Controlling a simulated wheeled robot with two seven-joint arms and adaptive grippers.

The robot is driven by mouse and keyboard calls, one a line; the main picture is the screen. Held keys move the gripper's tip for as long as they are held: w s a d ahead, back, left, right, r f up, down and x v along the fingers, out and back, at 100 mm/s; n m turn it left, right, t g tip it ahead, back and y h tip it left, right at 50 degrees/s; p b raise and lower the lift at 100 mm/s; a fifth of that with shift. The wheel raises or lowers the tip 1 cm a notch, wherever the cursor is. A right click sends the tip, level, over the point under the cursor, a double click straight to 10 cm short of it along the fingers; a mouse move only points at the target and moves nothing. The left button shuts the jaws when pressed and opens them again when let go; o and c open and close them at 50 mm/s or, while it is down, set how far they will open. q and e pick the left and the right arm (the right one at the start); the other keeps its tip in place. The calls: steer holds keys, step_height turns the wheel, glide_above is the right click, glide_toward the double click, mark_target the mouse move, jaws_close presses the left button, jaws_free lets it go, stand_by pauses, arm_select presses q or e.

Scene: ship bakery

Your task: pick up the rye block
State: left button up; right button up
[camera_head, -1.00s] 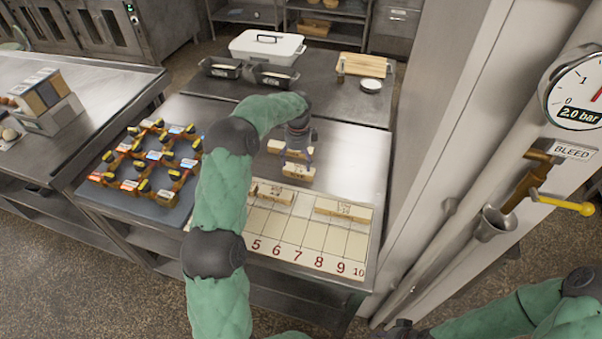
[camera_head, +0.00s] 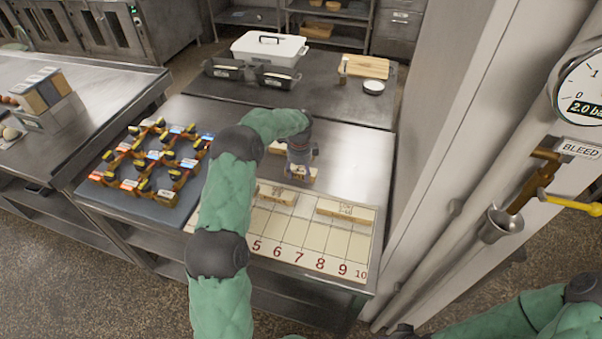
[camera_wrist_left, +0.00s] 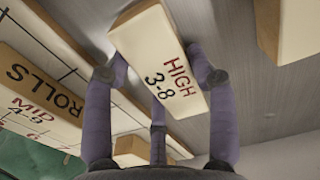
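A pale wooden block with "HIGH 3-8" on its face (camera_wrist_left: 165,62) lies between the fingers of my left gripper (camera_wrist_left: 160,75) in the left wrist view. The fingers are spread on both sides of it, close to its edges; I cannot tell if they touch. In the head view my left gripper (camera_head: 301,168) is down over this block (camera_head: 313,172), hiding much of it. No name reading "rye" is legible on it. My right gripper's fingers do not show; only my right arm is at the lower right.
A numbered board (camera_head: 290,238) carries two blocks, one (camera_head: 277,194) marked "ROLLS" in the wrist view (camera_wrist_left: 40,85) and one (camera_head: 345,210) to its right. Another block (camera_head: 277,148) lies behind my gripper. A rack of yellow-black pieces (camera_head: 150,160) stands left.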

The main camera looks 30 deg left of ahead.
arm_select(q)
steer(key=c, duration=0.4)
steer(key=shift+r, duration=0.1)
